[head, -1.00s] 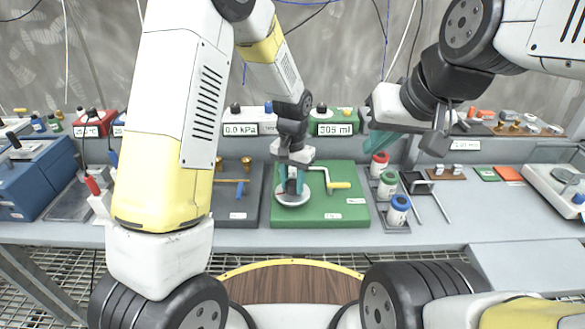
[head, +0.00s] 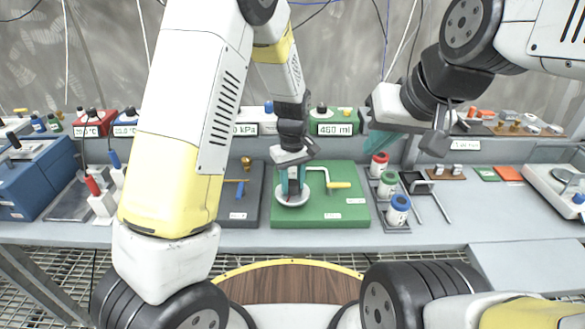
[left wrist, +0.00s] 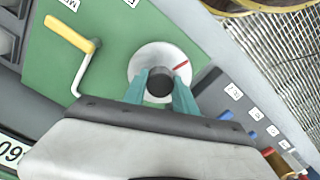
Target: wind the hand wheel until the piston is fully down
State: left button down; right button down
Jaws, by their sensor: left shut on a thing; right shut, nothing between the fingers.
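On the green board (head: 345,212) is a white round dial with a red mark (left wrist: 181,66) and a dark centre knob (left wrist: 159,84); in the head view the dial (head: 292,202) shows below the fingers. My left gripper (head: 292,187) is shut on the dark knob, a finger on each side of it. A crank with a yellow handle (head: 338,185) stands beside it on the same board, untouched. The readout (head: 335,129) behind the board appears to read 460 ml. I cannot make out a piston. My right gripper (head: 380,143) is shut and empty, raised at the right.
A dark board with a blue lever (head: 240,189) lies left of the green one. A rack of capped bottles (head: 397,210) stands close on the right. A blue box (head: 32,182) is at far left. A grey slab (head: 525,258) at front right is clear.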

aim_at(292, 182)
pick_arm(q)
jog(key=shift+w+n, duration=0.1)
jog(key=shift+n, duration=1.7)
jog(key=c, duration=1)
grip_release()
jog(key=shift+r, duration=0.1)
notch_tip(292, 182, up, 7)
jog(key=shift+f, duration=0.1)
jog(key=shift+r, duration=0.45)
